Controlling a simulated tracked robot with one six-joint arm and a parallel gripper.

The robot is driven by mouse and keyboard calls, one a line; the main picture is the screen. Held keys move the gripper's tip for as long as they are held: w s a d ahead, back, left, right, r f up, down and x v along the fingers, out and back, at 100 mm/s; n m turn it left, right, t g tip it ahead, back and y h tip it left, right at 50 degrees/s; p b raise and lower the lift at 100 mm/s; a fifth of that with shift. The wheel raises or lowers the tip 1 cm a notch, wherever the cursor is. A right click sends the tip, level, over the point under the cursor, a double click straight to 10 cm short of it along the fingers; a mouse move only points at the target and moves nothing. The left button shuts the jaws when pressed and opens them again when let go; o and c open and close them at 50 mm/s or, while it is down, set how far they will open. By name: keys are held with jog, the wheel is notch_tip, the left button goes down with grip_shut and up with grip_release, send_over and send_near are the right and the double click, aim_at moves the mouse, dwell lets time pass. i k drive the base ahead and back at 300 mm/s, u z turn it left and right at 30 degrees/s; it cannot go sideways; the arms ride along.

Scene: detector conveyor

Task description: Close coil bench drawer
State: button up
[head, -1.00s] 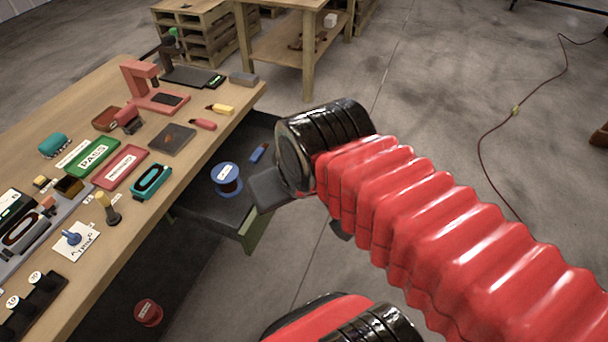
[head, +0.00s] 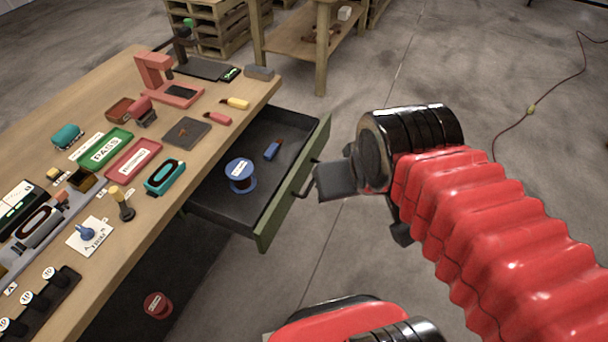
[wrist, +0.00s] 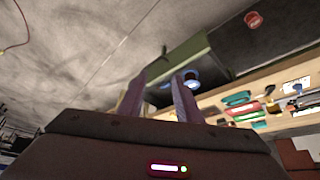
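The open drawer (head: 225,212) sticks out from under the wooden bench, with a dark inside and a green front. A dark handle (head: 305,180) is on its front. A blue spool (head: 240,176) and a small blue item (head: 272,150) lie in it. My gripper (head: 322,181) is just to the right of the drawer front and looks apart from the handle. In the wrist view my gripper (wrist: 160,92) shows two fingers spread with a gap and nothing held between them. The green drawer front (wrist: 188,58) and the spool (wrist: 192,80) appear beyond the fingers.
The bench top (head: 75,240) carries trays, tools and detector parts. A red spool (head: 157,305) sits below the bench. A wooden table (head: 290,45) and pallets (head: 215,35) stand behind. The floor to the right is clear except for a cable (head: 510,130).

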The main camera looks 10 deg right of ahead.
aim_at(257, 215)
jog(key=u, duration=0.3)
jog(key=k, duration=0.8)
jog(key=u, duration=0.6)
jog(key=k, duration=0.55)
jog(key=u, duration=0.35)
jog(key=i, duration=1.7)
jog(key=z, duration=0.75)
